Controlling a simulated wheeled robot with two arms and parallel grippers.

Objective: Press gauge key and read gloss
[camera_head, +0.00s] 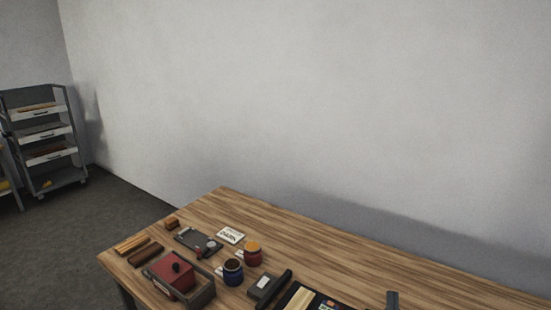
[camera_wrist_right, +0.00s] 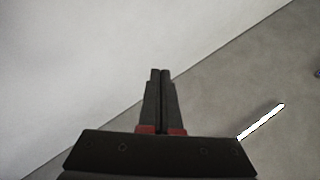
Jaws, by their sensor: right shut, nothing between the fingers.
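A small dark grey device (camera_head: 264,287) with a pale face sits near the front edge of the picture in the head view; it may be the gauge, but its key and any reading are too small to make out. A dark flat plate (camera_head: 190,238) with a round piece on it lies farther back. A white card (camera_head: 230,235) with dark print lies beside it. My right gripper (camera_wrist_right: 160,72) is shut and empty in the right wrist view, away from the table things. My left gripper is not in view.
A shelf rack (camera_head: 42,140) stands far left.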

